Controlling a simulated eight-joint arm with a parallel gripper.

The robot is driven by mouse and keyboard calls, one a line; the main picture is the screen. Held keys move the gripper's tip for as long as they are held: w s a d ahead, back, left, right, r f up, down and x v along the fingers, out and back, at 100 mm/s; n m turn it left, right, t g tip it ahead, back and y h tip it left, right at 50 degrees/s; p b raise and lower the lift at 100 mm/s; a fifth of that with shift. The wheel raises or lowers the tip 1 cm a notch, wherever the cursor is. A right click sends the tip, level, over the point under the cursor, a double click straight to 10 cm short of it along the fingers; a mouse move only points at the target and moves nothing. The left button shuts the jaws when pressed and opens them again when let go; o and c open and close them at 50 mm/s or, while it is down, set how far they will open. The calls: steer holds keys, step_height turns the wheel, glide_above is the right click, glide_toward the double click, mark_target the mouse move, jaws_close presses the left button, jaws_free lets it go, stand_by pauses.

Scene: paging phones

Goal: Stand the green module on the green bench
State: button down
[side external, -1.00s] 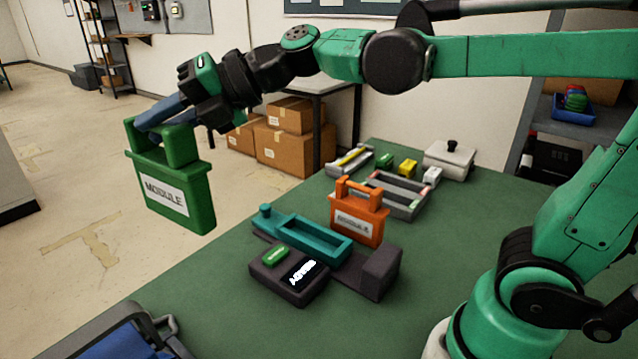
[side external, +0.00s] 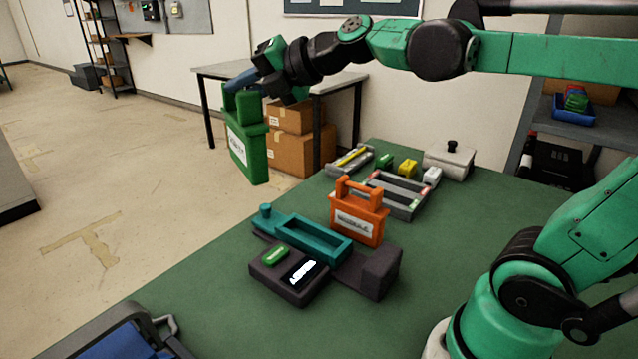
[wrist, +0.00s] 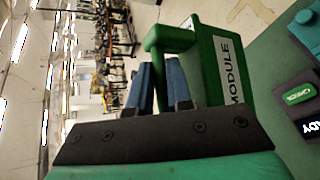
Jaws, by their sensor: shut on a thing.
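The green module (side external: 246,150) is a box with a handle on top and a white label. My gripper (side external: 243,82) is shut on its handle and holds it up in the air, roughly upright, near the bench's far left edge. In the wrist view the blue fingers (wrist: 155,88) meet the handle, and the module (wrist: 222,70) shows its label reading "MODULE". The green bench (side external: 215,268) lies below and to the right, with bare surface at its left and front.
An orange module (side external: 358,217) stands mid-bench behind a teal tray (side external: 313,239) and a dark device with a lit screen (side external: 302,272). Grey trays (side external: 400,194) and a lidded box (side external: 449,160) sit farther back. A blue-lined bin (side external: 125,345) is at the front left.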

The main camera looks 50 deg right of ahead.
steer(key=r, duration=0.1)
steer(key=d+r, duration=0.1)
steer(key=r, duration=0.1)
steer(key=shift+r, duration=0.25)
steer(key=s+d, duration=0.5)
steer(key=d, duration=0.6)
steer(key=s+d, duration=0.6)
steer(key=d, duration=0.5)
step_height(320, 180, down, 21)
steer(key=shift+w+a+f, duration=0.15)
steer(key=shift+w+f, duration=0.05)
steer(key=shift+w, duration=0.05)
steer(key=shift+f, duration=0.55)
steer(key=c, duration=0.7)
jaws_free()
